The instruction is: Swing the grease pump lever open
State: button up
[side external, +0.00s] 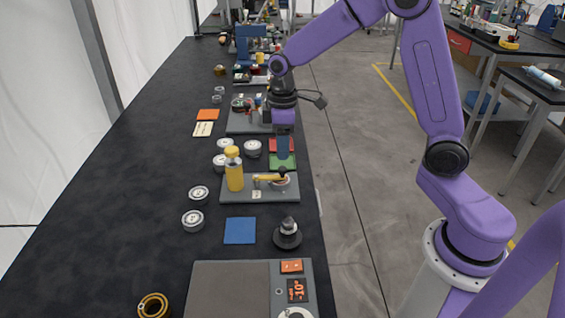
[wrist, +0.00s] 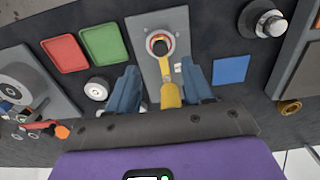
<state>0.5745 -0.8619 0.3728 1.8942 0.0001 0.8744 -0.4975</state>
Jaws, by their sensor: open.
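The grease pump stands on a grey base plate (side external: 262,195), with an upright yellow bottle (side external: 235,172) at its left end. Its yellow lever (side external: 267,178) reaches from a round pivot (side external: 280,182) near the right end toward the bottle. In the wrist view the pivot (wrist: 160,43) shows at the top, with the lever (wrist: 165,72) running down from it. My gripper (side external: 284,160) is open, pointing down near the pivot end. In the wrist view its blue fingers (wrist: 160,67) appear on either side of the lever. I cannot tell whether they touch it.
A green pad (side external: 282,162) and red pad (side external: 281,145) lie just beyond the plate. A blue pad (side external: 240,230) and dark knobbed piece (side external: 288,233) lie on the near side. Several round cans stand left of the pump. The table's left side is largely clear.

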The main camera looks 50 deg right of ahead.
aim_at(283, 168)
jog(key=shift+f, duration=3.15)
grip_shut()
